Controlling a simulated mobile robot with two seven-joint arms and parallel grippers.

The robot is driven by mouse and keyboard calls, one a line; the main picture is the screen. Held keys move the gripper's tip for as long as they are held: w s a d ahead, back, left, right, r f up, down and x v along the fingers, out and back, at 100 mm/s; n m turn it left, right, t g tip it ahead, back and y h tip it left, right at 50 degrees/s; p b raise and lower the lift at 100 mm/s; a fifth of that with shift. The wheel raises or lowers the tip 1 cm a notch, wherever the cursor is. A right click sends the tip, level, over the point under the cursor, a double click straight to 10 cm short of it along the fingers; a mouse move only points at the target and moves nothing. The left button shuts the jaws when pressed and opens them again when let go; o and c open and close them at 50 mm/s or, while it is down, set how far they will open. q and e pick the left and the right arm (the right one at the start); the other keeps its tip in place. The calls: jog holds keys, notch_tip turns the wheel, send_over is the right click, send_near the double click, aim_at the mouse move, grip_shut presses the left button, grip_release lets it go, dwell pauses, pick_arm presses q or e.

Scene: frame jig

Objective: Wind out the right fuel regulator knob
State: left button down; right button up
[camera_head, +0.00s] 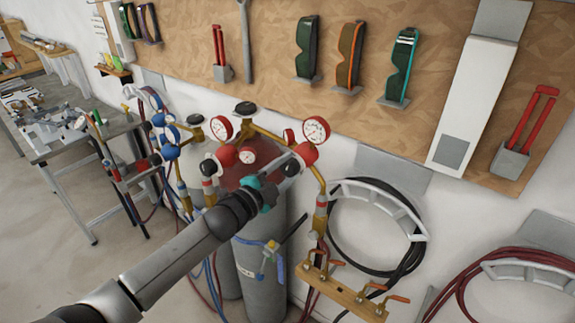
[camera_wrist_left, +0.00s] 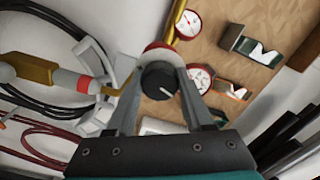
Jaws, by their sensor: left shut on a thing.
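The right fuel regulator (camera_head: 306,153) is a red body with a white-faced gauge (camera_head: 316,129) above it, on brass pipework. Its knob (camera_wrist_left: 160,80) is black with a white pointer line, and a red ring shows behind it. My left gripper (camera_head: 291,167) reaches it from the left in the head view. In the left wrist view the two grey fingers (camera_wrist_left: 158,88) stand on either side of the knob and are shut on it. In the head view the fingers partly hide the knob. My right gripper is in neither view.
A brass manifold with orange levers (camera_head: 345,290) is below right. A black hose coil (camera_head: 405,255) hangs on the wall. A tool board (camera_head: 270,75) is behind.

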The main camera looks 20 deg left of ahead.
pick_arm(q)
jog(key=shift+n+p, duration=0.3)
jog(key=shift+n, duration=0.6)
jog(key=shift+c, duration=1.4)
grip_release()
jog(key=b+v, duration=0.2)
jog(key=v, duration=1.3)
jog(key=shift+s, duration=0.15)
jog(key=shift+a, duration=0.1)
